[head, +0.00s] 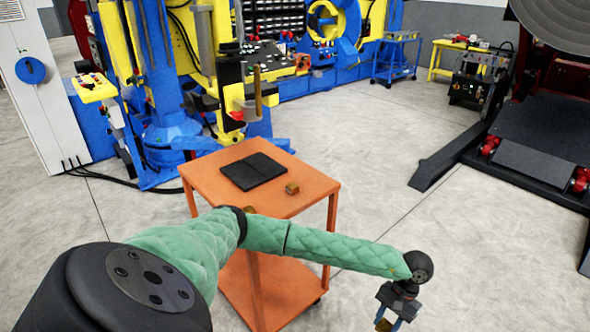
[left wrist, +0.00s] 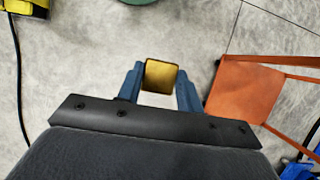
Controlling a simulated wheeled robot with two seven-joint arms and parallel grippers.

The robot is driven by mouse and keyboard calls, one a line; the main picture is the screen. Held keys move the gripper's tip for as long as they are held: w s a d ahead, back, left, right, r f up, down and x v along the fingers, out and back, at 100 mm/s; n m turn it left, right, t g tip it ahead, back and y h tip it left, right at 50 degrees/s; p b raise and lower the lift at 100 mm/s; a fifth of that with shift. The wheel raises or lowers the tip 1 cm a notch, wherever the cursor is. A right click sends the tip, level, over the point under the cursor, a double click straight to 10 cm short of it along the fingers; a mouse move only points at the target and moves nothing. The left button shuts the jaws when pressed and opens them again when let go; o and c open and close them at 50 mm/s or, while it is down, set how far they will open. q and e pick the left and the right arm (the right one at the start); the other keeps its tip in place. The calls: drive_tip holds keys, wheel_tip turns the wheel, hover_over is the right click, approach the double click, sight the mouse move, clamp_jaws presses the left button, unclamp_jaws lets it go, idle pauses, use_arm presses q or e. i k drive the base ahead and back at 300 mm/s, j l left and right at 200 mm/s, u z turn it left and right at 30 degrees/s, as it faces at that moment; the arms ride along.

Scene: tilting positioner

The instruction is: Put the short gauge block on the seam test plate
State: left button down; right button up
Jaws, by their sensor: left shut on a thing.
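The seam test plate (head: 243,174) is a flat black plate with a line across it, lying on top of an orange cart. My left gripper (head: 388,322) hangs low at the bottom right of the head view, out beyond the cart's right side. It is shut on a brass-coloured gauge block (left wrist: 160,75), held between two blue fingers in the left wrist view. A small brass-coloured block (head: 292,188) sits on the cart right of the plate. Another (head: 249,209) shows at the cart's near edge, partly hidden by my arm. I cannot tell their lengths apart. My right gripper is out of view.
The orange cart (head: 215,182) has a lower shelf and open legs; it also shows in the left wrist view (left wrist: 240,95). A blue and yellow machine (head: 165,110) stands behind it. Grey floor (head: 440,230) is clear to the right, up to a dark machine base (head: 530,150).

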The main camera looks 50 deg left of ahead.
sight(257, 171)
drive_tip(key=i+z, duration=0.15)
drive_tip(key=i, duration=0.65)
drive_tip(key=i+j+z, duration=0.1)
drive_tip(key=i, duration=0.7)
drive_tip(key=i+u, duration=0.35)
drive_tip(key=u, duration=0.15)
drive_tip(key=i+l+u, duration=0.25)
drive_tip(key=u, duration=0.2)
drive_tip(key=i, duration=0.05)
